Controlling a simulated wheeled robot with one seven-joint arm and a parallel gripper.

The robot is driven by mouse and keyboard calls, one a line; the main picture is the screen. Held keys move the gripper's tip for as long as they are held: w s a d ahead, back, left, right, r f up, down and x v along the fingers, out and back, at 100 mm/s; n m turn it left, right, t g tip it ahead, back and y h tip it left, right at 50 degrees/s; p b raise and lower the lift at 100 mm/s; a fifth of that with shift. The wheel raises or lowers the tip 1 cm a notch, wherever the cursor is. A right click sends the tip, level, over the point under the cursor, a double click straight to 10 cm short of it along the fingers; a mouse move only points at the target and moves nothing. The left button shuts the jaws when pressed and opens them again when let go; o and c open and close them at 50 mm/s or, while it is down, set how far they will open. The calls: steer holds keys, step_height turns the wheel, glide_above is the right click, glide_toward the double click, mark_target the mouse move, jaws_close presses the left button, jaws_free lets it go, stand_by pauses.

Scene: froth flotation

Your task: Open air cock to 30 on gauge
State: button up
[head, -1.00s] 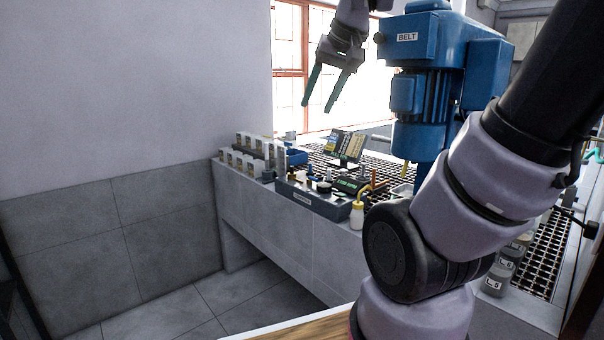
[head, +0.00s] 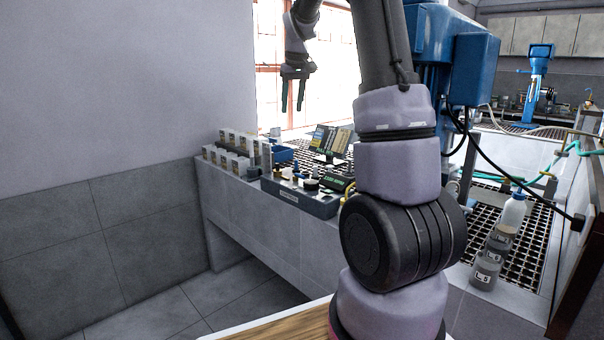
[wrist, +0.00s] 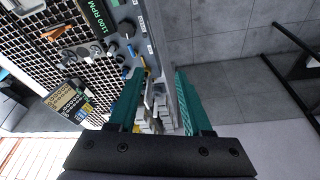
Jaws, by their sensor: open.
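My gripper (head: 292,107) hangs high above the far left part of the bench, its two green fingers apart and pointing down with nothing between them. In the wrist view the open fingers (wrist: 160,74) point over the bench edge. Green air hose (head: 522,183) runs along the right side of the bench, past small fittings at the right panel (head: 585,190). I cannot make out which fitting is the air cock, and no gauge face is readable. My gripper is far to the left of this hose.
The blue flotation machine (head: 470,68) stands behind my arm. A grey control box (head: 300,197) with a display (wrist: 100,18) and knobs sits at the bench's front edge. Labelled jars (head: 487,272) and a wash bottle (head: 513,212) stand at right. White boxes (head: 228,160) stand at left.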

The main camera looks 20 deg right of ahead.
steer(key=w+d+f+n+g+h, duration=0.15)
steer(key=w+d+f, duration=0.35)
steer(key=w+f, duration=0.5)
steer(key=n+g, duration=0.1)
steer(key=n, duration=0.1)
glide_toward(303, 176)
steer(key=shift+h, duration=0.25)
steer(key=f, duration=0.5)
steer(key=w+d+f, duration=0.1)
steer(key=f, duration=0.2)
steer(key=shift+d, duration=0.1)
jaws_close()
